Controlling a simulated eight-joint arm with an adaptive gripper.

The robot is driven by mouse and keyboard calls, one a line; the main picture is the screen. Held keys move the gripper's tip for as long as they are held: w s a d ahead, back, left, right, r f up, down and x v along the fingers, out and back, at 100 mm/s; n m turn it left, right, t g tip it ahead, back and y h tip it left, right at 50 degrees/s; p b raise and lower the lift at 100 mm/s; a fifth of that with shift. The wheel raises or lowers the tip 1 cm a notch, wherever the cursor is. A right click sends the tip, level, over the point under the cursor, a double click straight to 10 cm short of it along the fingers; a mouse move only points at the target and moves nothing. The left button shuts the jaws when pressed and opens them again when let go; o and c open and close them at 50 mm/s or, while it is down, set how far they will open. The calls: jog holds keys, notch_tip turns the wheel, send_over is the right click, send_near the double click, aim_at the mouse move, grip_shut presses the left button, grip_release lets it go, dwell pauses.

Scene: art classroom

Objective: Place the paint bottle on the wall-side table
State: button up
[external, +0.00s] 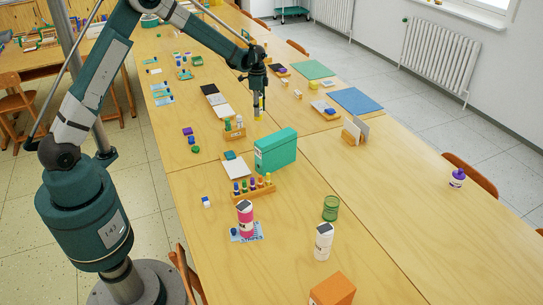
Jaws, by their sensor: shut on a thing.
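My gripper (258,98) hangs pointing down over the middle of the long table, beyond the teal binder. A purple bottle with a white label (457,178) stands upright on the right-hand table (430,225), on the window-wall side. A pink bottle with a dark top (245,218) stands on a blue patterned sheet on the left-hand table (285,270). A white bottle with a dark top (323,243) stands to its right.
A teal binder (276,151) stands below my gripper in the picture. A wooden rack of small bottles (253,188), a green tin (331,208) and an orange box (333,289) stand nearer. A wooden holder with cards (355,133) stands right. The right-hand table is mostly clear around the purple bottle.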

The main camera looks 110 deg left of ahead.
jog(key=shift+f, duration=1.5)
jog(key=shift+f+b, duration=0.15)
jog(key=shift+b, duration=0.15)
jog(key=o, duration=1.1)
notch_tip(320, 180, up, 12)
jog(key=shift+r+p, duration=0.15)
jog(key=shift+p, duration=0.65)
jog(key=shift+w, duration=0.1)
